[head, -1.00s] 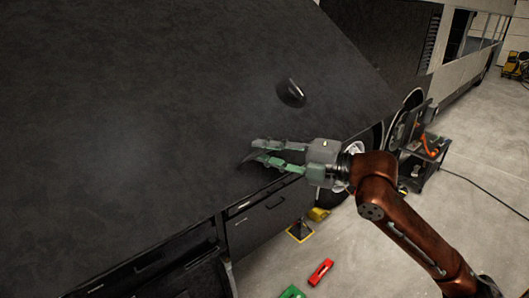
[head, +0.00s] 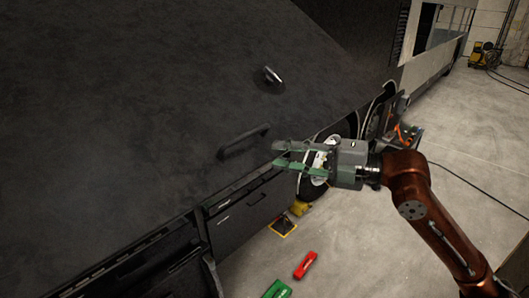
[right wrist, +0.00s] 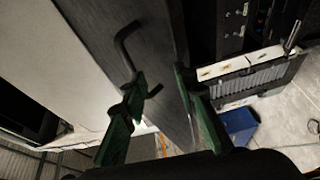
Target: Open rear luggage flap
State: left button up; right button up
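The rear luggage flap (head: 130,110) is a large dark panel filling the left of the head view, tilted up over an opening below its lower edge. Its dark bar handle (head: 243,141) sits near that edge, with a small round metal fitting (head: 272,75) higher up. The handle also shows in the right wrist view (right wrist: 122,48). My right gripper (head: 276,155) is open and empty, right of the handle at the flap's edge. In the right wrist view the flap's edge lies between its green fingers; contact cannot be told. My left gripper is not in view.
A wheel (head: 318,165) is behind my right gripper. Dark lower compartments (head: 245,205) run under the flap. A yellow item (head: 284,225), a red one (head: 305,264) and a green one (head: 277,289) lie on the floor. The grey floor at right is mostly clear.

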jog(key=shift+s, duration=0.1)
jog(key=d+r+p, duration=0.2)
jog(key=d+r, duration=0.4)
jog(key=shift+s+d+r+p, duration=0.3)
jog(key=shift+s+r+p, duration=0.05)
jog(key=shift+r+p, duration=0.05)
dwell(1.0)
jog(key=shift+a, duration=0.1)
